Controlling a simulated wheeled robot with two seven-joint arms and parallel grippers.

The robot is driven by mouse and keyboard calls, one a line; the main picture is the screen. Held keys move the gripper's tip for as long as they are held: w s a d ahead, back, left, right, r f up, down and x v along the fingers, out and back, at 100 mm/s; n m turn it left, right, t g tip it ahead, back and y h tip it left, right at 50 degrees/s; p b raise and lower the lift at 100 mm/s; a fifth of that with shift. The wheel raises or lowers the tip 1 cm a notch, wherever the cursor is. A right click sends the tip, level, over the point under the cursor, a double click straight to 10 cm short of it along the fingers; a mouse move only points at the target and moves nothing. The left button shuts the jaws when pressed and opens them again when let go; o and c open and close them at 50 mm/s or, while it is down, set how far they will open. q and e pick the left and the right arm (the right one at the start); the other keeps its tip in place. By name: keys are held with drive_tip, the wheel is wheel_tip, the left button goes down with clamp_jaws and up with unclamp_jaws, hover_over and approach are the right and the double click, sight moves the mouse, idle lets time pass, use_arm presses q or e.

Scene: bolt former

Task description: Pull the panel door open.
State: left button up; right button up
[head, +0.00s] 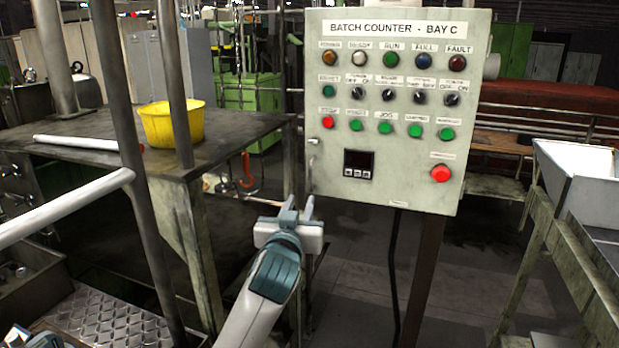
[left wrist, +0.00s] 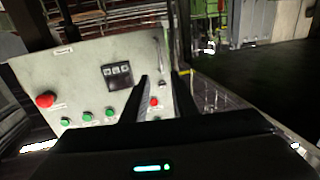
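The panel door (head: 400,190) is the pale front face of the batch counter box, with lamps, knobs and buttons. It looks shut, with no gap showing. A small handle (head: 313,150) sits at its left edge; it also shows in the left wrist view (left wrist: 162,66), where the door (left wrist: 85,75) appears upside down. My left gripper (head: 299,207) is open and empty, below the handle near the box's lower left corner. In the left wrist view its two fingers (left wrist: 163,78) stand apart, with the handle beyond the gap between them.
A dark workbench (head: 225,133) with a yellow bucket (head: 177,124) stands to the left, behind grey posts. A post (head: 424,265) holds up the box, with a black cable beside it. A white bin (head: 580,180) on a frame stands at the right. Floor shows below the box.

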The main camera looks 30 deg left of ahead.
sight(310, 177)
use_arm(q)
drive_tip(key=p+x, duration=0.4)
drive_tip(key=x, duration=0.9)
drive_tip(key=shift+w+a+p, duration=0.1)
drive_tip(key=shift+w+p, duration=0.05)
drive_tip(key=shift+p, duration=0.25)
drive_tip(key=shift+w+a+f, duration=0.1)
drive_tip(key=shift+w+a, duration=0.15)
drive_tip(key=shift+w, duration=0.4)
drive_tip(key=shift+c, duration=0.6)
clamp_jaws()
